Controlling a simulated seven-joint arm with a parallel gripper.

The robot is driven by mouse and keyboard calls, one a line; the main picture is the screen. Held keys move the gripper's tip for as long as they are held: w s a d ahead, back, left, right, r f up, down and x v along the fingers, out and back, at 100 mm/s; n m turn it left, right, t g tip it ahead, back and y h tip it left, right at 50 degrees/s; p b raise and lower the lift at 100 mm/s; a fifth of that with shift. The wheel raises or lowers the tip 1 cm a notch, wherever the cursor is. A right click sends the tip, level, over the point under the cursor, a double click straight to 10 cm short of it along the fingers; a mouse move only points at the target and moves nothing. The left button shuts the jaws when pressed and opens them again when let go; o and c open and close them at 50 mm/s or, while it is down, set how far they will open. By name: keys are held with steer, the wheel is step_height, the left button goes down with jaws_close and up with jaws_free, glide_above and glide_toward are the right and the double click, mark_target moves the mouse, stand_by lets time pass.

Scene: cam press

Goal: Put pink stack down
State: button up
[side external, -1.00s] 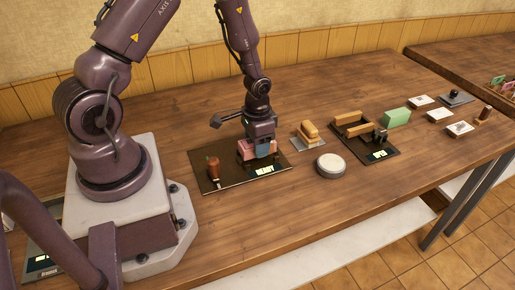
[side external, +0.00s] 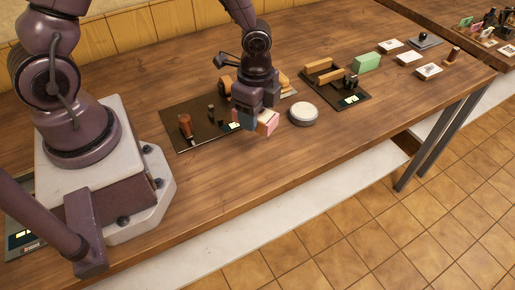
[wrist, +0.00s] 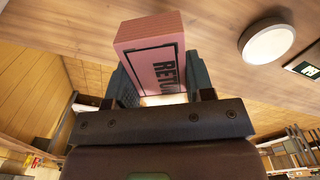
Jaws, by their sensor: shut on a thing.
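The pink stack (side external: 268,123) is held in my gripper (side external: 257,122), clear of the dark mat and near its front right corner in the side external view. In the wrist view the pink stack (wrist: 152,62) shows a pale pink face with dark lettering, partly cut off, that begins "RETU". The two grey fingers of my gripper (wrist: 160,86) lie on either side of it. The stack appears raised above the wooden table (side external: 225,180); the exact gap beneath it is hard to tell.
The dark mat (side external: 178,114) holds a brown-handled stamp (side external: 185,125) and a small dark post. A round white-topped pad (side external: 303,114) stands close to the right of the stack. Farther right are a dark tray (side external: 350,90) and a green block (side external: 367,62). Bare table lies in front.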

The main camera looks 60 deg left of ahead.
mark_target(259, 152)
steer(key=d+m, duration=0.1)
steer(key=m, duration=0.1)
steer(key=shift+s+d+f+m, duration=0.1)
steer(key=shift+d+m, duration=0.05)
steer(key=shift+m, duration=0.15)
steer(key=m, duration=0.3)
steer(key=shift+d+f, duration=0.1)
steer(key=shift+d, duration=0.05)
steer(key=shift+f, duration=3.9)
steer(key=shift+f, duration=0.15)
steer(key=o, duration=1)
steer(key=shift+c, duration=0.2)
